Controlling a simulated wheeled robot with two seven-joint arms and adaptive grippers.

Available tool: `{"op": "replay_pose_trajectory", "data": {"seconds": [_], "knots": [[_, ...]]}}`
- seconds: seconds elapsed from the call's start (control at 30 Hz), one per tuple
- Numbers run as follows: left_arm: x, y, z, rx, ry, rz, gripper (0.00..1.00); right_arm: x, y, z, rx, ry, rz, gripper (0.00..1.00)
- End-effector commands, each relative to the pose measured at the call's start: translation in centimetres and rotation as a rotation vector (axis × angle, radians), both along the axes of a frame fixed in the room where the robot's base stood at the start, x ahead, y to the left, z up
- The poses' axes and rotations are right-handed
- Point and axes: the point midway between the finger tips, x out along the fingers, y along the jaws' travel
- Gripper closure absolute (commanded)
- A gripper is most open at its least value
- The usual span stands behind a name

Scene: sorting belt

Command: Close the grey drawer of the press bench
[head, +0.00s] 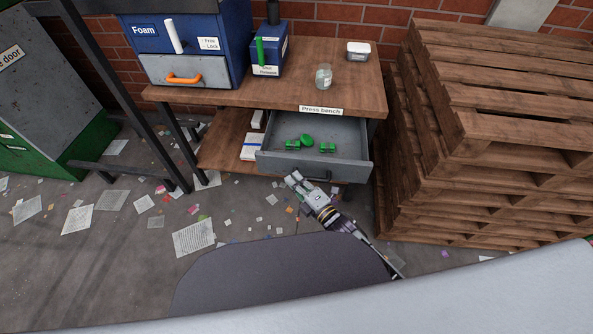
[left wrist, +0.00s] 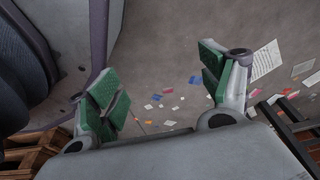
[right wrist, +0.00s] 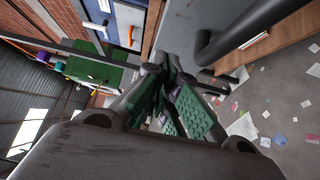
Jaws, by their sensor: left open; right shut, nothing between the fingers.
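The grey drawer (head: 345,136) of the press bench (head: 340,89) is pulled out, with several green parts (head: 307,141) inside. My right gripper (head: 292,179) is shut and empty, just in front of the drawer's front panel, near the dark bar handle. In the right wrist view its green-padded fingers (right wrist: 172,100) are together, beside the grey panel (right wrist: 187,32) and the dark handle (right wrist: 240,28). I cannot tell whether they touch the panel. My left gripper (left wrist: 162,88) is open and empty above the floor; it is not seen in the head view.
Stacked wooden pallets (head: 490,150) stand close to the right of the bench. A blue foam press (head: 190,45), a glass jar (head: 324,76) and a white tub (head: 358,50) are on the bench top. Dark metal posts (head: 170,125) stand at left. Paper scraps litter the floor.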

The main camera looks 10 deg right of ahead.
Motion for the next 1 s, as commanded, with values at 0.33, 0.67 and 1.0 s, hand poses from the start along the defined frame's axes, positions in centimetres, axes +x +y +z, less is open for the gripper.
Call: {"op": "replay_pose_trajectory", "data": {"seconds": [0.33,0.67,1.0], "knots": [[0.9,-0.3,0.7,-0.002,-0.001,-0.001,0.21,2.8,-0.7,-0.1,-0.001,0.000,0.000,1.00],[0.9,-0.5,1.0,-0.003,0.005,-0.002,0.21,4.0,-1.0,0.0,0.000,0.001,0.000,1.00],[0.3,-0.5,0.9,-0.002,0.012,-0.002,0.21,4.0,-1.0,0.0,0.000,0.001,0.000,1.00]]}}
